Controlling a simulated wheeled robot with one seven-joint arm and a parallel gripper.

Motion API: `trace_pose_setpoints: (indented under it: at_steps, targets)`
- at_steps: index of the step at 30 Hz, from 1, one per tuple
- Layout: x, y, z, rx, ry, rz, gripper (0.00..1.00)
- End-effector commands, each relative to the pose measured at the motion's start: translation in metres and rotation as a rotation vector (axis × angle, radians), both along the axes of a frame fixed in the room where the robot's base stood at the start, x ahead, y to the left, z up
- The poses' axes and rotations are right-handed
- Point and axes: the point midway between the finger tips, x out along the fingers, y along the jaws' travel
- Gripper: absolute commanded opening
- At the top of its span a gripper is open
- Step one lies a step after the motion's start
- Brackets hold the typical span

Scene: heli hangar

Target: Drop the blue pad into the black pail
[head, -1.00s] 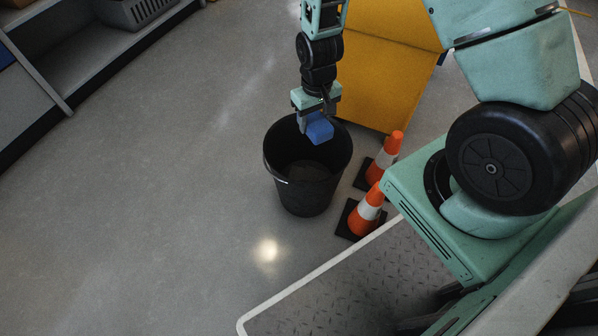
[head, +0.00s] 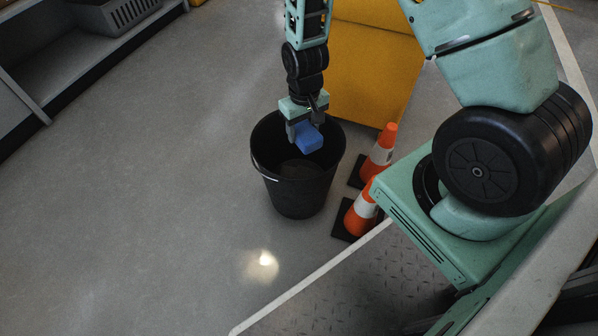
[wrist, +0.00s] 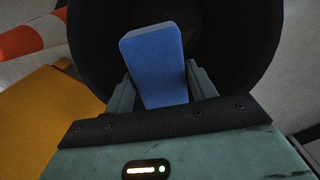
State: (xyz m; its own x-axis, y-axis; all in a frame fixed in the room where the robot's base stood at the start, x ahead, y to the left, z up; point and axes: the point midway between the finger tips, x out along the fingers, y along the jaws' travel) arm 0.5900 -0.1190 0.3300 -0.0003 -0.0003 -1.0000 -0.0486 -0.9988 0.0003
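The blue pad (head: 309,138) is held in my gripper (head: 303,128), over the opening of the black pail (head: 303,196). In the wrist view the blue pad (wrist: 155,65) stands between the two fingers, which are shut on it, with the dark inside of the pail (wrist: 235,50) behind it. The pail is upright on the floor, and its visible inside looks empty. The pad appears at or just inside the far part of the rim; its exact height is hard to tell.
Two orange and white cones (head: 381,150) (head: 362,208) stand right of the pail. A yellow cabinet-like block (head: 372,70) is behind it. A shelf with a grey crate (head: 118,14) is at the upper left. The grey floor left of the pail is clear.

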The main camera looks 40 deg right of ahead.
Motion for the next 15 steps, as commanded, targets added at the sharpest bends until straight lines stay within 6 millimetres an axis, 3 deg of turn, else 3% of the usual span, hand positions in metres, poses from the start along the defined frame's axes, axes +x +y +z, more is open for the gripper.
trace_pose_setpoints:
  at_steps: [2,11,15]
  targets:
    - [0.000,0.000,0.000,0.000,0.000,0.000,0.78]
    - [0.000,0.000,0.002,0.000,0.000,0.000,0.78]
    - [0.001,0.000,0.016,0.000,-0.002,0.000,0.78]
